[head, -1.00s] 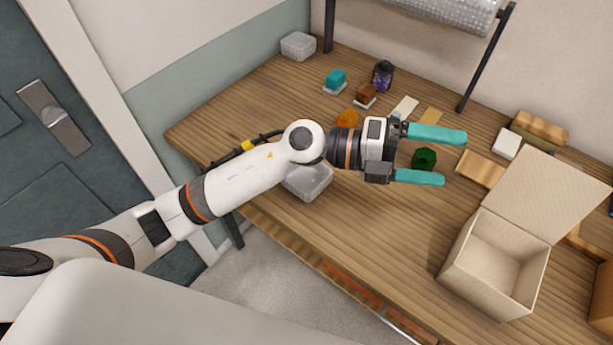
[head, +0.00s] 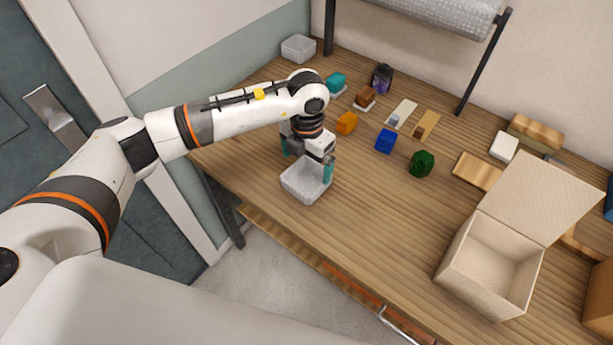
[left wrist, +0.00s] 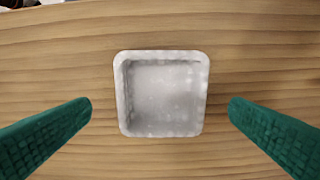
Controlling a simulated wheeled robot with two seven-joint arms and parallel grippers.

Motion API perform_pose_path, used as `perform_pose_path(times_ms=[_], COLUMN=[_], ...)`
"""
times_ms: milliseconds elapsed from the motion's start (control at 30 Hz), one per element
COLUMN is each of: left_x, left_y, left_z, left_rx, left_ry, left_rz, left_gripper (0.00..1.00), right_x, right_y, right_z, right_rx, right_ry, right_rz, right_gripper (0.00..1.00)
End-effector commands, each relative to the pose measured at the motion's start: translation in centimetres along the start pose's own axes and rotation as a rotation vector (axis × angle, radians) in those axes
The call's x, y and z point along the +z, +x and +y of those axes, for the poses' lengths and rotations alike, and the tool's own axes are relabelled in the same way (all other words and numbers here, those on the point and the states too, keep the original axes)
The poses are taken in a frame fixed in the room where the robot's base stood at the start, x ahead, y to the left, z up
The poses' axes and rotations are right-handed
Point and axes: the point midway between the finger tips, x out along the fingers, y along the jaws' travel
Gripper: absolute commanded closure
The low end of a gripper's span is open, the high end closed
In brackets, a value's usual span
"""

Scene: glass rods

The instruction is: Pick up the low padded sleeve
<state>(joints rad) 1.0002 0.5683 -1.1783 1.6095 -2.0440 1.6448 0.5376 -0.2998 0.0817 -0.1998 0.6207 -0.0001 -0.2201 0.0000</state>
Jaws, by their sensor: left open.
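A low padded sleeve (head: 304,188), pale grey, open-topped and squarish, sits on the wooden table near its front left edge. My left gripper (head: 307,160) points down over it, with teal fingers spread to either side. In the left wrist view the sleeve (left wrist: 165,95) lies centred between the two open fingertips, with bare wood showing on both sides; neither finger touches it. The sleeve looks empty inside. Its far part is hidden by my gripper in the head view. A second, similar pale grey sleeve (head: 298,48) stands at the table's back left corner.
Several small coloured items, including an orange block (head: 347,123), a blue block (head: 385,141) and a green block (head: 422,164), stand to the right. An open cardboard box (head: 490,262) is at the right. Table between sleeve and box is clear.

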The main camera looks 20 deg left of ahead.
Motion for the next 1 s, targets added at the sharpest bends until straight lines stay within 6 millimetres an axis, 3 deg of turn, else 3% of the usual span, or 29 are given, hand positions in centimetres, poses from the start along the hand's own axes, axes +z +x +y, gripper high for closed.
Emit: perform_pose_path(times_ms=[233, 500, 767, 800, 1000], left_x=[0.0, -0.2, -0.3, -0.3, -0.3], left_y=[1.8, 5.6, 6.1, 6.1, 6.1], left_z=[0.0, -0.2, -0.2, -0.2, -0.2], left_rx=[0.003, 0.003, 0.003, 0.003, 0.003], left_ry=[0.0, 0.002, 0.003, 0.003, 0.002], left_rz=[-0.002, -0.001, 0.002, 0.002, 0.002], left_gripper=[0.0, 0.0, 0.0, 0.02, 0.33], right_x=[0.1, 0.2, 0.2, 0.2, 0.2], right_y=[-1.1, -2.4, -2.4, -2.4, -2.4], right_z=[0.0, 0.0, 0.1, 0.1, 0.2], right_rx=[0.0, 0.0, 0.001, 0.002, 0.003], right_ry=[0.0, 0.0, 0.0, 0.0, 0.001], right_rz=[0.0, 0.0, 0.0, 0.0, 0.0], right_gripper=[0.64, 0.64, 0.64, 0.64, 0.64])
